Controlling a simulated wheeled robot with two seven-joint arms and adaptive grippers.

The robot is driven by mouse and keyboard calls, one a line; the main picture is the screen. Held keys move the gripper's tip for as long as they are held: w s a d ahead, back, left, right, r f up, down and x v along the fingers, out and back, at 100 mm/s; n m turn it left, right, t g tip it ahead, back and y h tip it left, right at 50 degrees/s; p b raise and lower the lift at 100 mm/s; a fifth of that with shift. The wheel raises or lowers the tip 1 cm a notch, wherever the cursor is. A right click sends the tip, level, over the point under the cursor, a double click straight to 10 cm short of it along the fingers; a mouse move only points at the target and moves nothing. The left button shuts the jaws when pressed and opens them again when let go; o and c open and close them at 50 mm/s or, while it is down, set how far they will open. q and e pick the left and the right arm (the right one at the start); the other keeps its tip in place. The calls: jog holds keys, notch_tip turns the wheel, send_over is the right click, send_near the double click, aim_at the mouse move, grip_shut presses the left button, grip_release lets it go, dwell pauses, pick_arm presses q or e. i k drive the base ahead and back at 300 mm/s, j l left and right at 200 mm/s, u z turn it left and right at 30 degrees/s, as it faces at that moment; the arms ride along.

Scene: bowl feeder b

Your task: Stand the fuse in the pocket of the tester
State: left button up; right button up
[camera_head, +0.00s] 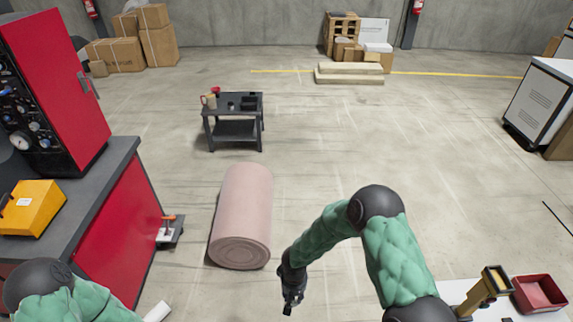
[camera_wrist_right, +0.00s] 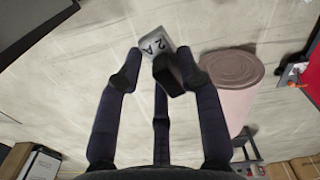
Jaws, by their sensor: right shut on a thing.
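My right gripper (camera_head: 291,304) hangs over the floor at the lower middle of the head view. In the right wrist view its dark fingers (camera_wrist_right: 160,72) are shut on the fuse (camera_wrist_right: 152,43), a grey piece marked "2 A". The fuse sticks out past the fingertips, tilted in the picture, and the fingers hide part of it. It is too small to make out in the head view. A black and tan upright device (camera_head: 486,291) on the white table may be the tester; I cannot make out its pocket. My left gripper is out of view.
A red bin (camera_head: 539,293) stands beside the device on the white table (camera_head: 456,290). A pink roll (camera_head: 243,215) lies on the floor left of my right gripper. A red and grey workbench (camera_head: 105,200) with a yellow box (camera_head: 30,207) stands at left.

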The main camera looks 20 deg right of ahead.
aim_at(499, 282)
jog(key=i+z, duration=0.2)
jog(key=z, duration=0.25)
jog(key=i+j+z, duration=0.1)
jog(key=i+z, duration=0.15)
jog(key=z, duration=0.25)
jog(key=i+j+z, duration=0.1)
jog(key=z, duration=0.35)
jog(key=i+j+z, duration=0.25)
jog(key=z, duration=0.2)
jog(key=i+j+z, duration=0.15)
jog(key=z, duration=0.3)
jog(key=i+j+z, duration=0.1)
jog(key=j+z, duration=1)
jog(key=z, duration=0.2)
jog(key=i+j, duration=0.05)
